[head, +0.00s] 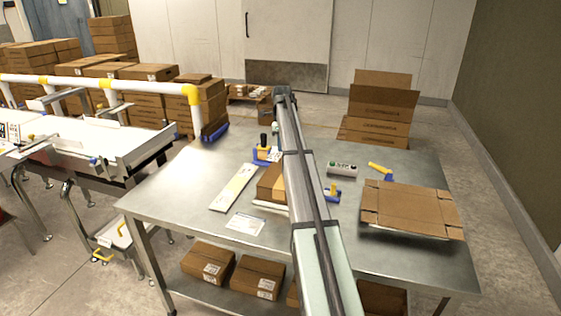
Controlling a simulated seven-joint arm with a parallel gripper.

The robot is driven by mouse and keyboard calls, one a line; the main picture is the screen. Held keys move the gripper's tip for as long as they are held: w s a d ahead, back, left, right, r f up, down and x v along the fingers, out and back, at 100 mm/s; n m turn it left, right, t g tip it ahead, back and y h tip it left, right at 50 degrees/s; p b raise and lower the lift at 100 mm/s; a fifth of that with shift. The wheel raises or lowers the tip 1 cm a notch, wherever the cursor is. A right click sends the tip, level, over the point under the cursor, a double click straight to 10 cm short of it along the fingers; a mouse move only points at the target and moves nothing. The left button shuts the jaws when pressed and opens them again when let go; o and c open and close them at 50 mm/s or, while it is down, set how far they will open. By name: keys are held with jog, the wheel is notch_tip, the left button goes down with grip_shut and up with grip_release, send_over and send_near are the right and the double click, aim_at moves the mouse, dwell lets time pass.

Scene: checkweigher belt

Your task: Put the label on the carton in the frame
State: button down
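A brown carton (268,184) sits on the metal table, largely hidden behind my arm, so I see only its left part. Blue pieces (332,194) with a yellow part show to its right, and a blue piece with a black knob (263,147) stands behind it; they seem to belong to the frame around it. A white edge (270,206) shows along the carton's front. A white sheet with print (245,223), possibly the label, lies flat in front of the carton to the left. My gripper is not visible; my arm crosses the middle of the view.
A long pale strip (235,187) lies left of the carton. A grey box with buttons (342,169), a yellow-handled tool (380,171) and flattened cardboard (412,208) lie on the right. An open carton (378,115) stands behind. A conveyor (90,140) is left. The table's left front is clear.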

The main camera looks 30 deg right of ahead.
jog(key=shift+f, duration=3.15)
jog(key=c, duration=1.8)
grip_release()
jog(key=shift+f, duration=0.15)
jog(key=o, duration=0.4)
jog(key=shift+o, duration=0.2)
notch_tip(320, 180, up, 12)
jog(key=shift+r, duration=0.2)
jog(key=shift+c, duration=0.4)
